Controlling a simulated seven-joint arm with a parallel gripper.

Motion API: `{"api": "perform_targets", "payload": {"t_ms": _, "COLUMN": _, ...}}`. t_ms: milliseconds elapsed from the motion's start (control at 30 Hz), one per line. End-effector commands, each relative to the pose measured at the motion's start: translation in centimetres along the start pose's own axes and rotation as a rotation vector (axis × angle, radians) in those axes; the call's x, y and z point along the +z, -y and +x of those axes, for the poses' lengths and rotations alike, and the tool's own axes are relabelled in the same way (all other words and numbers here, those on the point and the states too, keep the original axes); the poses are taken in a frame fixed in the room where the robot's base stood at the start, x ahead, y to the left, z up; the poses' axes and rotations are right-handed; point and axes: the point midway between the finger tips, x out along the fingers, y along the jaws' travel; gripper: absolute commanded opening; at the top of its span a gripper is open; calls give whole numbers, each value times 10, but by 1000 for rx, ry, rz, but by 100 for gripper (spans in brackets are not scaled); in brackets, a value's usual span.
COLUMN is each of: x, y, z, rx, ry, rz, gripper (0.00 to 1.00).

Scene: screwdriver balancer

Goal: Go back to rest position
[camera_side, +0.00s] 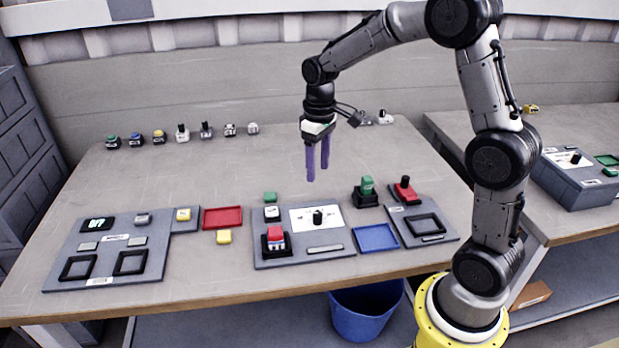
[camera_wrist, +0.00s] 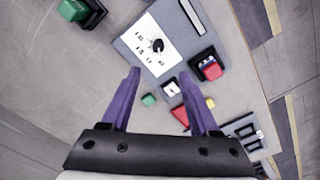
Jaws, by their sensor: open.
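My gripper (camera_side: 317,160) has two purple fingers pointing down, apart and empty. It hangs above the middle of the table (camera_side: 150,185), behind the row of panels, touching nothing. In the wrist view the gripper (camera_wrist: 163,95) also shows its fingers spread with nothing held between them. Below it lie the grey panel (camera_side: 340,252) with a black knob (camera_side: 318,217) on a white plate, which also shows in the wrist view (camera_wrist: 127,42), and a small green block (camera_side: 270,197).
A red tray (camera_side: 222,218), a blue tray (camera_side: 375,238) and a yellow block (camera_side: 224,237) lie near the front. A green block in a black holder (camera_side: 366,190) stands at right. Several small items line the back. A blue bin (camera_side: 362,315) sits below the table edge.

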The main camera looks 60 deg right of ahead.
Motion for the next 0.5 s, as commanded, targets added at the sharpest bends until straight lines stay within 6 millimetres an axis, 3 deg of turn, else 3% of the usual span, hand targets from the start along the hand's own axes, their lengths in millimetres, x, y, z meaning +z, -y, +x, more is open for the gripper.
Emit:
{"api": "perform_targets", "payload": {"t_ms": 167, "x": 8, "y": 21, "z": -54, "rx": 30, "ry": -123, "rz": -47, "gripper": 62}}
{"api": "perform_targets", "payload": {"t_ms": 300, "x": 42, "y": 46, "z": -99, "rx": 48, "ry": -231, "rz": -82, "gripper": 62}}
{"api": "perform_targets", "payload": {"t_ms": 500, "x": 106, "y": 76, "z": -132, "rx": 54, "ry": -366, "rz": -98, "gripper": 62}}
